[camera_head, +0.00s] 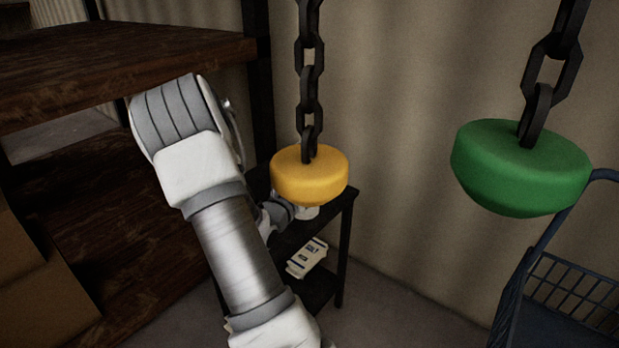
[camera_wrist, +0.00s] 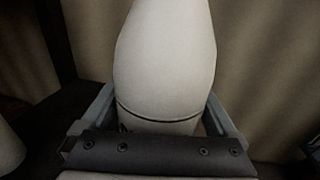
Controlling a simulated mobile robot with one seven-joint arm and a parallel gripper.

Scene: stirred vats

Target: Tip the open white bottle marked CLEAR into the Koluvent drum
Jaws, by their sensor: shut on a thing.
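A white bottle (camera_wrist: 165,62) fills the middle of the wrist view, with a thin dark line round its lower part. No CLEAR marking can be read on it, and its mouth is out of the picture. My gripper (camera_wrist: 161,112) is shut on this bottle, with a jaw on either side. In the head view my gripper (camera_head: 273,213) is small and partly hidden behind a hanging yellow block, at a dark stand. A bit of something white (camera_head: 306,212) shows beside it there, under the block. I see no Koluvent drum in either view.
The yellow block (camera_head: 309,177) and a green block (camera_head: 520,167) hang on chains near my arm. The dark stand (camera_head: 345,222) has pale packs (camera_head: 306,258) on its lower shelf. A wooden rack (camera_head: 120,62) stands left, a blue cart (camera_head: 575,285) right. Another pale object (camera_wrist: 8,148) edges the wrist view.

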